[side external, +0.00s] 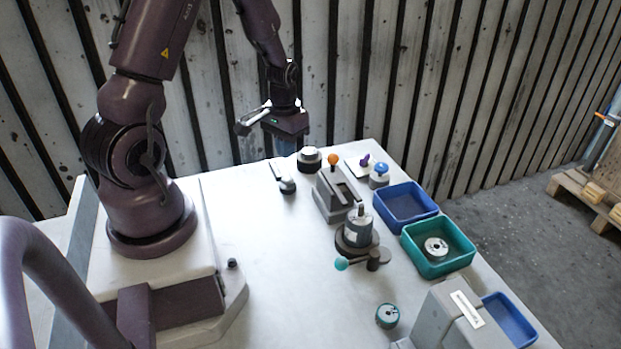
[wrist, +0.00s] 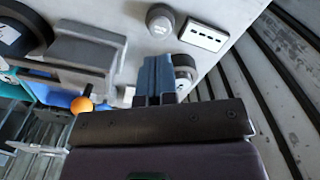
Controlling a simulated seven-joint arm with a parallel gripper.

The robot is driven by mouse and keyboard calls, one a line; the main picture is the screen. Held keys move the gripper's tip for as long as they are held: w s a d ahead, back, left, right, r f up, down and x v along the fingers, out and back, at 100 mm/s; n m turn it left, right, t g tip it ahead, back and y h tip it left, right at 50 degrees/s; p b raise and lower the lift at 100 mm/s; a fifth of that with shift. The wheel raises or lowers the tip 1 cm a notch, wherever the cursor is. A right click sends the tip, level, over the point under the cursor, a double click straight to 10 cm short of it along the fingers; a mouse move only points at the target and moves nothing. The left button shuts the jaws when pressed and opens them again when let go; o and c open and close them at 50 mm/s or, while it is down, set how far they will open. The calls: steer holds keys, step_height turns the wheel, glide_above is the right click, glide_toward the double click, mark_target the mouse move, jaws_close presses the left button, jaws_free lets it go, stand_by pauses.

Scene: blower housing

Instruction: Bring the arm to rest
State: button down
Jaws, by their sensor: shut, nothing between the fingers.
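My gripper (side external: 285,122) hangs at the far end of the white table, in front of the slatted wall. In the wrist view its two blue-grey fingers (wrist: 155,75) are together with nothing between them. In the side external view the fingertips are hard to make out. A grey cylindrical housing (side external: 357,228) stands upright on a dark round base, with a teal-tipped lever (side external: 341,264) beside it. My gripper is apart from it.
A grey slotted block (side external: 336,197) with an orange ball (side external: 334,159) stands near the gripper. A blue bin (side external: 405,203) is on the right. A teal bin (side external: 437,250) holds a round part (side external: 435,248). A teal ring part (side external: 387,315) lies in front. The table's left-middle is clear.

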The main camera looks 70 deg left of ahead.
steer(key=s+d+r+m+t, duration=0.2)
steer(key=s+d+r+m, duration=0.1)
steer(key=d+r, duration=0.7)
steer(key=s+d+r+m+t, duration=0.3)
steer(key=d+r, duration=0.8)
steer(key=r, duration=0.4)
steer(key=shift+s+r+t, duration=0.15)
steer(key=shift+s+t, duration=0.15)
steer(key=shift+s, duration=0.15)
